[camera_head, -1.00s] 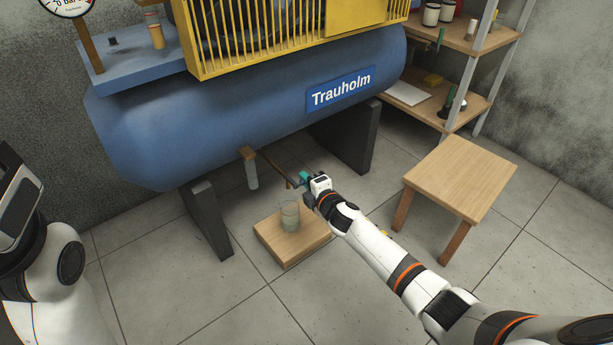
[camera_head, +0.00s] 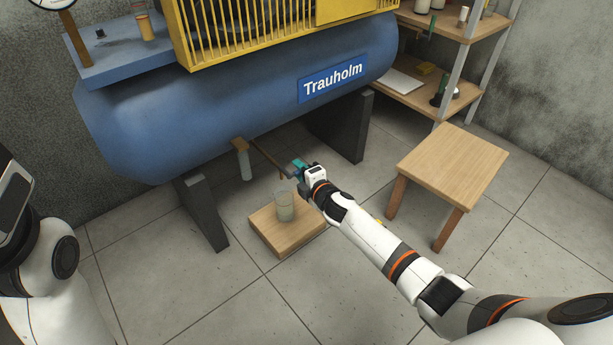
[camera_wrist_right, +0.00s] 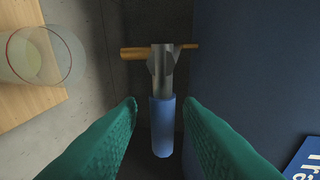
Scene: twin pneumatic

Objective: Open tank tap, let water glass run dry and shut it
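The tank tap (camera_wrist_right: 162,70) shows in the right wrist view as a silver body on a brass pipe, with a blue handle (camera_wrist_right: 162,125) pointing down in the picture. My right gripper (camera_wrist_right: 160,103) has its teal fingers apart on either side of the handle, with gaps visible on both sides. In the head view my right gripper (camera_head: 294,166) is at the end of the thin pipe under the blue tank (camera_head: 200,115). A clear glass (camera_head: 284,207) holding some liquid stands upright below the pipe end; it also shows in the wrist view (camera_wrist_right: 38,55). My left gripper's fingers are out of view.
The glass stands on a low wooden block (camera_head: 275,238). A small grey cylinder (camera_head: 246,168) hangs from the pipe bracket. Dark tank legs (camera_head: 206,213) stand either side. A wooden stool (camera_head: 452,165) and shelves (camera_head: 455,40) are at right. The front floor is clear.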

